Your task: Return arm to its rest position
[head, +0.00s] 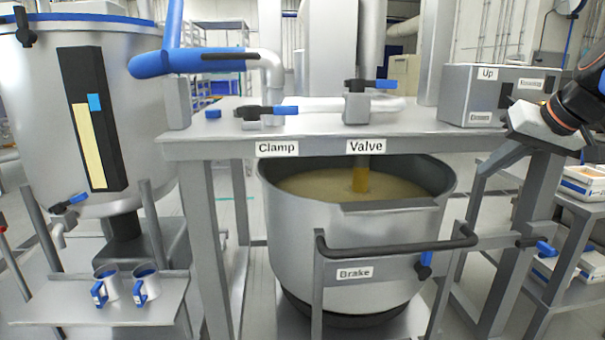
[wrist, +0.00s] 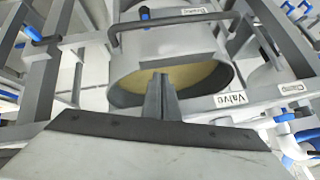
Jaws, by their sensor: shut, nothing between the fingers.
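My gripper (wrist: 161,78) shows in the wrist view with its two grey fingers together and nothing between them. In the head view my arm comes in from the right edge, its pale gripper body (head: 542,128) in front of the right end of the steel table (head: 225,150). In the wrist view the fingers overlap the image of the large pot (wrist: 125,98). I cannot tell how far apart they are.
The large pot (head: 350,235) of yellowish liquid stands under the table, behind a dark handle bar (head: 395,248). The Valve (head: 357,105), the Clamp (head: 262,113) and a labelled control box (head: 490,98) are on the table. A tank (head: 40,120) and two mugs (head: 146,284) are left.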

